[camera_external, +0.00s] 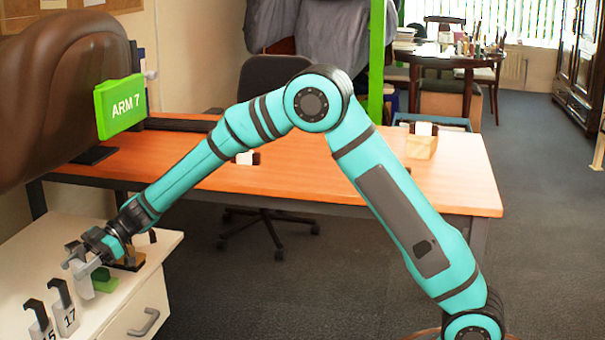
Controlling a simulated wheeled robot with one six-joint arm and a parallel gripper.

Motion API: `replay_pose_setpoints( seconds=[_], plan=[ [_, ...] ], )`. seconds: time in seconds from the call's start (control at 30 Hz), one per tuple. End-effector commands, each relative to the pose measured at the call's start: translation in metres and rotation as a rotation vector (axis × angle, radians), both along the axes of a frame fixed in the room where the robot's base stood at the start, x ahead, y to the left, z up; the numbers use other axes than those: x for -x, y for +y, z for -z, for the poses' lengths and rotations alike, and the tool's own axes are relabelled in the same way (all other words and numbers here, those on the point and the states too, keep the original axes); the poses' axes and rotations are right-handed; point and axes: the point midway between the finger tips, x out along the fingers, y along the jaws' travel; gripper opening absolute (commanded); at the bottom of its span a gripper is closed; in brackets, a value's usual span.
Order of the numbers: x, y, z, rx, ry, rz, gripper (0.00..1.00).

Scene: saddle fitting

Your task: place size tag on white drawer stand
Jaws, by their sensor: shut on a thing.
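The white drawer stand (30,268) is at the lower left, with a drawer and grey handle in its front. My gripper (80,264) is low over its top, shut on a pale grey size tag (83,287). The tag's lower end is close to the stand top; I cannot tell whether it touches. Its number does not show. Two other size tags with dark hooked tops stand to the left and nearer: one reads 17 (66,312), the other ends in 5 (42,325) and is partly cut off by the frame.
A small green block (104,281) is just right of the held tag. A dark piece on an orange base (130,262) is behind it. An orange desk (330,170) is behind my arm.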

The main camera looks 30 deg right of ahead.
Motion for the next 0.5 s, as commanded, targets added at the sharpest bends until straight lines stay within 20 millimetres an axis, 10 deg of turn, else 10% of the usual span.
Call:
replay_pose_setpoints(
  seconds=[0.5],
  plan=[
    [0.000,0.000,0.048,0.000,0.001,0.000,0.26]
  ],
)
